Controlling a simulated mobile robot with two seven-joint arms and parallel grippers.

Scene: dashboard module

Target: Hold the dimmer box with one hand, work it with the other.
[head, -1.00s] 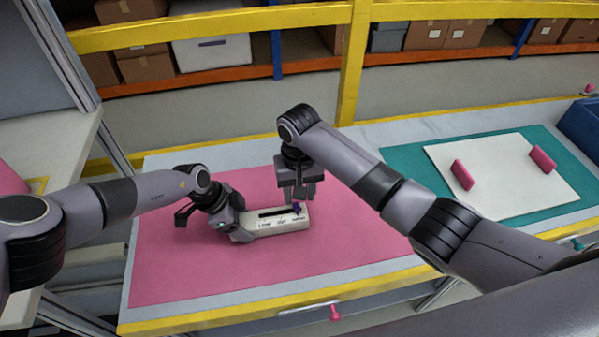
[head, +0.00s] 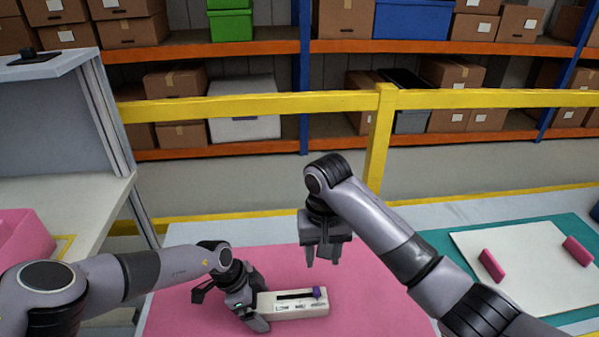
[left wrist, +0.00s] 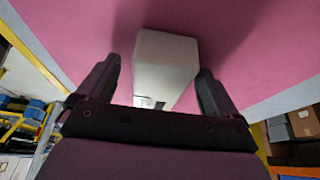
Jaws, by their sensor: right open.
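The dimmer box (head: 300,309), a long white box with a dark slot and small markings, lies over the pink mat. Its purple slider knob (head: 319,293) is near the right end of the slot. In the left wrist view the box (left wrist: 166,62) shows between the two fingers of my left gripper (left wrist: 160,88). My right gripper (head: 322,258) is open and empty, fingers pointing down, above the knob and apart from it.
The pink mat (head: 185,310) has free room around the box. At right, two pink blocks (head: 492,265) (head: 578,251) stand on a white board (head: 530,275) over a teal mat. A yellow rail (head: 250,103) and shelves with cartons are behind the table.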

